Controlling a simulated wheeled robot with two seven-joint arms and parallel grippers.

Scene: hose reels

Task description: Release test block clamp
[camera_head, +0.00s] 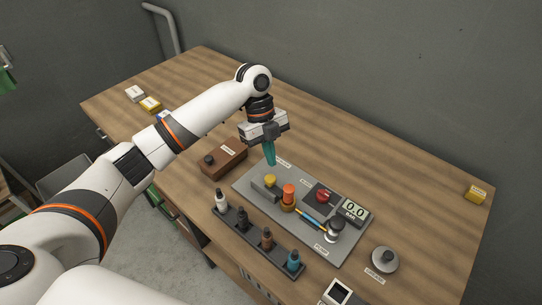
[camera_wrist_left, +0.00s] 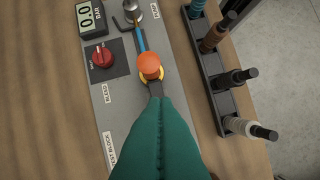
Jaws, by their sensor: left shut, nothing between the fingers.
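The grey test plate (camera_head: 247,186) lies on the bench. On it stand a grey block (camera_head: 264,192) with a yellow knob (camera_head: 270,180), and an orange knob (camera_head: 289,190) above a yellow-orange collar. The orange knob also shows in the left wrist view (camera_wrist_left: 150,65). A blue hose piece (camera_head: 309,216) runs from there toward the pump (camera_head: 335,231). My left gripper (camera_head: 271,160), with teal fingers, is shut and empty, pointing down just behind the yellow knob in the picture. In the left wrist view its fingers hide the yellow knob. My right gripper is not in view.
A red bleed knob (camera_head: 322,196) and a gauge (camera_head: 354,211) reading 0.0 BAR share the plate. A rack (camera_head: 254,240) of several bottles stands along the front. A brown box (camera_head: 225,161) is left of the plate.

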